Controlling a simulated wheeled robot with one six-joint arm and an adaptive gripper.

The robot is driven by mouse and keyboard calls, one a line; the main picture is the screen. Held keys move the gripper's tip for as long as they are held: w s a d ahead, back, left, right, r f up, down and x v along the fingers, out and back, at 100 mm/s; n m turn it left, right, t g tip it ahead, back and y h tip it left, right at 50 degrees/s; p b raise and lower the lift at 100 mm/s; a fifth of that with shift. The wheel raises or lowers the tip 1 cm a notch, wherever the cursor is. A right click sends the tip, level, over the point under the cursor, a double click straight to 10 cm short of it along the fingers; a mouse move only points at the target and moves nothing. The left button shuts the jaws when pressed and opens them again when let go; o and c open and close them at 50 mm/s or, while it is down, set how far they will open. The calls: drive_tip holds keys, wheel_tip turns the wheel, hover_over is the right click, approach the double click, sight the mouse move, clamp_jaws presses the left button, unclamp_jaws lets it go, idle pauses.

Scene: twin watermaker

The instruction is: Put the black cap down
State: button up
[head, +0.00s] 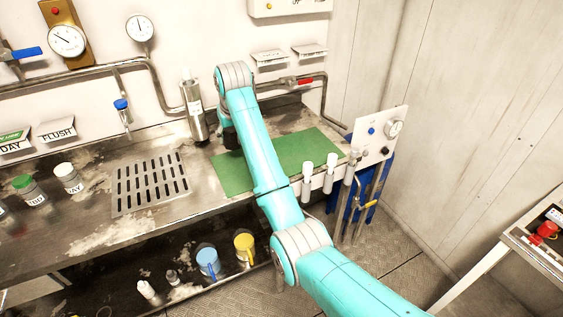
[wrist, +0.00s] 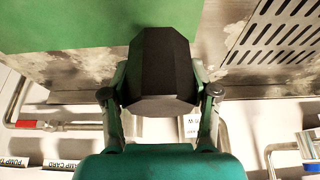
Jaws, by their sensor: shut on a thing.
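The black cap (wrist: 160,68) is a dark, faceted block in the wrist view, between the two fingers of my gripper (wrist: 160,88). The gripper is shut on it, one finger on each side. In the head view my gripper (head: 230,137) is a small dark shape at the end of my teal arm, mostly hidden by the arm. It is over the left part of the green mat (head: 308,147), near the mat's back-left edge. I cannot tell whether the cap touches the surface below.
A slotted drain grate (head: 150,184) lies left of the mat. White-capped (head: 68,177) and green-capped (head: 28,187) bottles stand farther left. White tubes (head: 308,178) line the front right. The mat's right part looks clear.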

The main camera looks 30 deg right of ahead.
wheel_tip(320, 180, down, 10)
drive_tip(key=shift+s, duration=0.1)
idle(0.4)
drive_tip(key=shift+f, duration=0.15)
drive_tip(key=o, duration=1.1)
drive_tip(key=v, duration=1.2)
